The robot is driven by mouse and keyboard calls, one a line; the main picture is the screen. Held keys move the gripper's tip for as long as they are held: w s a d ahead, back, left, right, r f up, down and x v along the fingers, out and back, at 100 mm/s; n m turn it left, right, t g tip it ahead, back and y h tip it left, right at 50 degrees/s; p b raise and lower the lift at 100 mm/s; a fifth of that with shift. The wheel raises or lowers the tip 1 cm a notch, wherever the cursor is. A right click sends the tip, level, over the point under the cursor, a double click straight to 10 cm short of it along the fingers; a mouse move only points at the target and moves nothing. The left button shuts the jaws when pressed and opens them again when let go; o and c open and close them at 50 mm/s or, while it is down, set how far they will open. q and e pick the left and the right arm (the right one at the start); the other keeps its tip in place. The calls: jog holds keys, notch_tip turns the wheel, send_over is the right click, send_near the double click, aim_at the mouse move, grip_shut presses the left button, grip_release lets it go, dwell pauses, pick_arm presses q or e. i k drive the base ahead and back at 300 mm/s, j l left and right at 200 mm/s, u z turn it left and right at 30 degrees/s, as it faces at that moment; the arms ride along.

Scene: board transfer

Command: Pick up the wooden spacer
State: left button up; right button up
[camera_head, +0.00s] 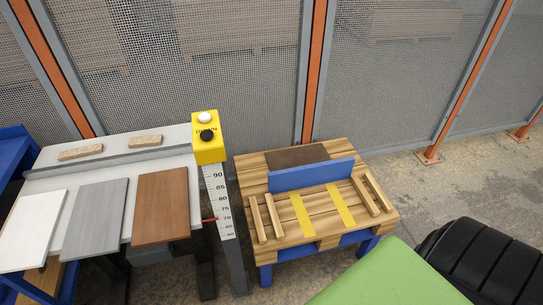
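Wooden spacer strips lie on a wooden pallet table (330,236). Two strips are at its left side, a left one (258,218) and one beside it (273,215). Two more are at its right side, an inner one (363,196) and an outer one (377,192). Each pair lies roughly parallel with a small gap. I cannot tell which strip the task means. Neither of my grippers is in view, and nothing is seen holding a strip.
A blue upright panel (311,175) stands behind the strips, with a brown board (297,157) behind it. Two yellow stripes mark the pallet. At left, a table holds white (32,230), grey (95,222) and brown (161,204) boards. A yellow button box (208,150) tops a scale post between. Mesh fence behind.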

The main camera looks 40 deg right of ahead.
aim_at(276, 222)
jog(key=z, duration=1.15)
